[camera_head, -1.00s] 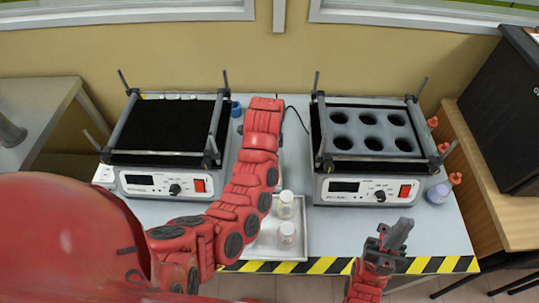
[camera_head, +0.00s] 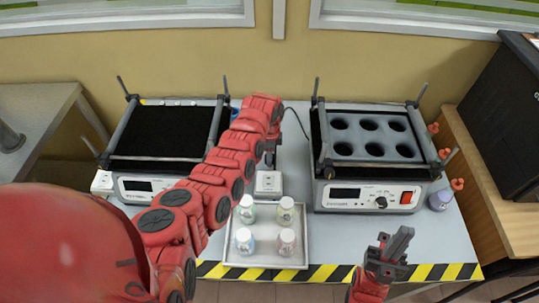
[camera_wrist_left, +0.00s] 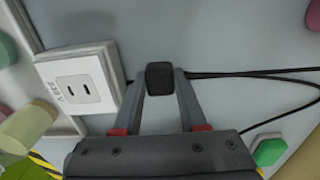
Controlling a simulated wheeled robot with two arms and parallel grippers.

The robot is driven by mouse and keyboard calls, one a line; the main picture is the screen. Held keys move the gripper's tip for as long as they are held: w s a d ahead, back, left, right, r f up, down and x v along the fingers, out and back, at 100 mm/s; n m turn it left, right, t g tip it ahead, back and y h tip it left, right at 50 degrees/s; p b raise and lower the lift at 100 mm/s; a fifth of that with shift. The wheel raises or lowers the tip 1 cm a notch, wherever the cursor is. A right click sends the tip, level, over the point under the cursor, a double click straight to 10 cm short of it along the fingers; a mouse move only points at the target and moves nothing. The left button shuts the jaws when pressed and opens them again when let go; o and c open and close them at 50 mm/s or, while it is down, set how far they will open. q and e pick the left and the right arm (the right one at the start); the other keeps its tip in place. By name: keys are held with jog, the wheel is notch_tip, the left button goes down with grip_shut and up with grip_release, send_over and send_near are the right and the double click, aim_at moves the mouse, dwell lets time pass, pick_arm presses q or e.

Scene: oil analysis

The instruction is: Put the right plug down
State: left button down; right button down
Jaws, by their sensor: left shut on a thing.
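My left gripper (camera_head: 270,158) is above the table between the two shakers, just behind the white power socket (camera_head: 268,183). In the left wrist view its fingertips (camera_wrist_left: 160,82) are shut on a black plug (camera_wrist_left: 160,76). Black cable (camera_wrist_left: 240,73) runs from the plug to the right. The plug is apart from the socket (camera_wrist_left: 85,88), whose two slots show empty at the left. Whether the plug touches the table is unclear. My right gripper (camera_head: 396,245) is over the front edge of the table, with nothing visible in it; its jaw gap is not clear.
A tray (camera_head: 264,268) with several capped bottles stands in front of the socket. A shaker with a black top (camera_head: 165,130) is on the left. A shaker with round holes (camera_head: 370,165) is on the right. Bare table lies between the tray and right shaker.

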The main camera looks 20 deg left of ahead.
pick_arm(q)
jog(key=shift+f, duration=0.25)
jog(key=shift+f+b, duration=0.4)
jog(key=shift+f, duration=0.1)
jog(key=shift+c, duration=2.3)
grip_release()
